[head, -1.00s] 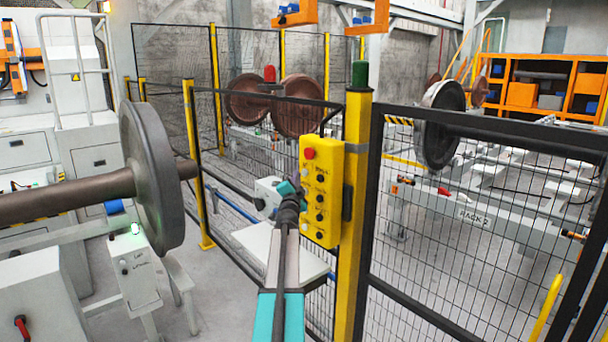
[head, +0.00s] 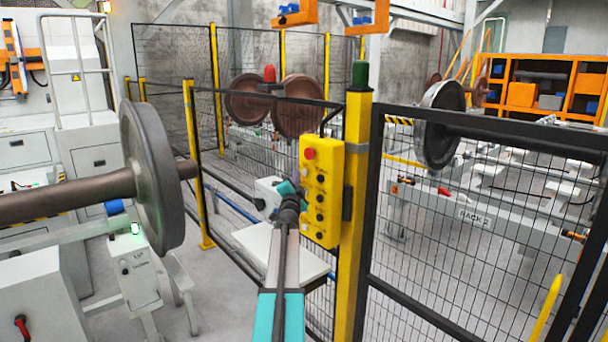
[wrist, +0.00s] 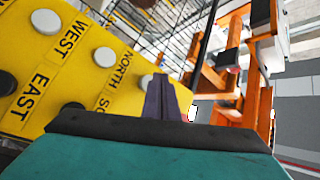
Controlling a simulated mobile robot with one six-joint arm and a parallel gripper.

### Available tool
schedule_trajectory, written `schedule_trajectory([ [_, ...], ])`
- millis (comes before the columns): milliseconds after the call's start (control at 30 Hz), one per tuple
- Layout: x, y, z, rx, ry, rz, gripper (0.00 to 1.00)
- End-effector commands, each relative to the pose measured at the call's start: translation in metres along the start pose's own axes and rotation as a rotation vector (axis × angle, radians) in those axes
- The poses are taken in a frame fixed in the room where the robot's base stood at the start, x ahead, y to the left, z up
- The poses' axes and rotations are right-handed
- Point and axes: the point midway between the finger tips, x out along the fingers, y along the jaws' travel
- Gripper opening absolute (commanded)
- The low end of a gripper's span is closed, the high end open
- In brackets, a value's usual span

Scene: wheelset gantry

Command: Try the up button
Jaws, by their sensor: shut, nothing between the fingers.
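A yellow button box (head: 322,192) hangs on a yellow post in the head view, with a red button (head: 310,153) on top and several dark buttons below. The wrist view shows the yellow panel (wrist: 70,62) close up and tilted, with labels WEST, EAST, NORTH and a partly covered one beginning SO. Round pale and dark buttons sit beside these labels. No UP label is readable. My gripper (wrist: 160,80) is shut and empty, its fingertips overlapping the panel's edge near NORTH. Touching cannot be told. In the head view my gripper (head: 290,188) is just left of the box.
The yellow post (head: 354,240) and black mesh fence (head: 450,250) stand right behind the box. A large wheel on an axle (head: 152,180) is at the left. A white shelf (head: 320,268) is beneath the arm. More wheelsets and racks stand behind the fence.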

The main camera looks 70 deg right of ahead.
Motion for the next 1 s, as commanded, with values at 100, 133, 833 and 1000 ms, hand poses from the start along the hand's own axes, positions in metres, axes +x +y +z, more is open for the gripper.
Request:
schedule_trajectory([
  [100,0.0003,0.0005,-0.0001,0.000,0.000,0.000,0.00],
  [133,0.0007,0.0008,-0.0002,0.000,0.000,0.000,0.00],
  [833,0.0063,0.0038,-0.0037,0.000,0.000,0.000,0.00],
  [1000,0.0069,0.0045,-0.0040,0.000,0.000,0.000,0.00],
])
